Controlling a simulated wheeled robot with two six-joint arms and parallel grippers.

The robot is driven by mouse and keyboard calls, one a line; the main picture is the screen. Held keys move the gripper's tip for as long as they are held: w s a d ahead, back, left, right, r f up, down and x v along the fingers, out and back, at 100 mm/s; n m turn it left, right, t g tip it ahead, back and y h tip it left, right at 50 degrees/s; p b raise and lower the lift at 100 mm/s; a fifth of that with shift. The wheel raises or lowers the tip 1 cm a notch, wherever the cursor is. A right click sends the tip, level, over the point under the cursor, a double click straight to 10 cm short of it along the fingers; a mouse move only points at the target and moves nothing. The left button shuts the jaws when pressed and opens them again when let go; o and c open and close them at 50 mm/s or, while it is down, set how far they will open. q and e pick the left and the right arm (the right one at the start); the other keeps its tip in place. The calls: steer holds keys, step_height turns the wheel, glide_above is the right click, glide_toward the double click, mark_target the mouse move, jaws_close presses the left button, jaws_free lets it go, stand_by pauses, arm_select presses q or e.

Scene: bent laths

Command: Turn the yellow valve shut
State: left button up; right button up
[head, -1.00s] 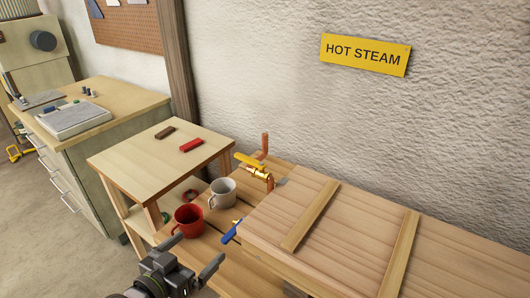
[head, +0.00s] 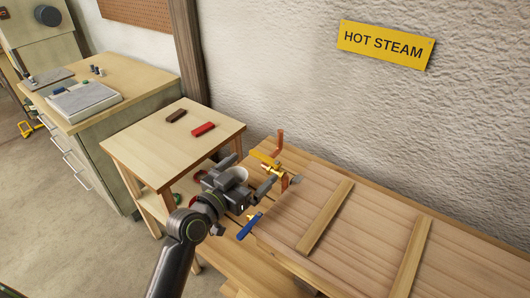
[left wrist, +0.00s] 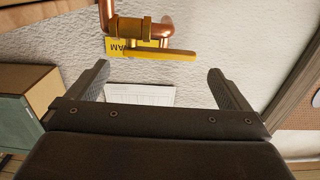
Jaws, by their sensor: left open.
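The yellow valve lever (head: 264,158) sits on a brass valve body (head: 279,172) on a copper pipe (head: 280,141), by the wall behind the wooden crate. In the left wrist view the lever (left wrist: 160,53) lies nearly level across the picture, reaching right from the brass body (left wrist: 130,30). My left gripper (head: 257,168) is open and empty, its fingers pointing toward the valve. The lever appears beyond the fingertips (left wrist: 158,68), apart from them. My right gripper is not in view.
A blue handle (head: 250,226) sticks out at the left end of the crate (head: 375,235). A white mug (head: 239,173) is partly hidden behind my gripper. A small table (head: 150,140) with brown and red blocks stands left. A HOT STEAM sign (head: 385,45) hangs on the wall.

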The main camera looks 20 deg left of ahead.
mark_target(262, 159)
arm_select(q)
steer(key=p+x, duration=0.1)
steer(key=x, duration=0.5)
steer(key=shift+w+d, duration=0.1)
steer(key=shift+w, duration=0.2)
steer(key=c, duration=1.2)
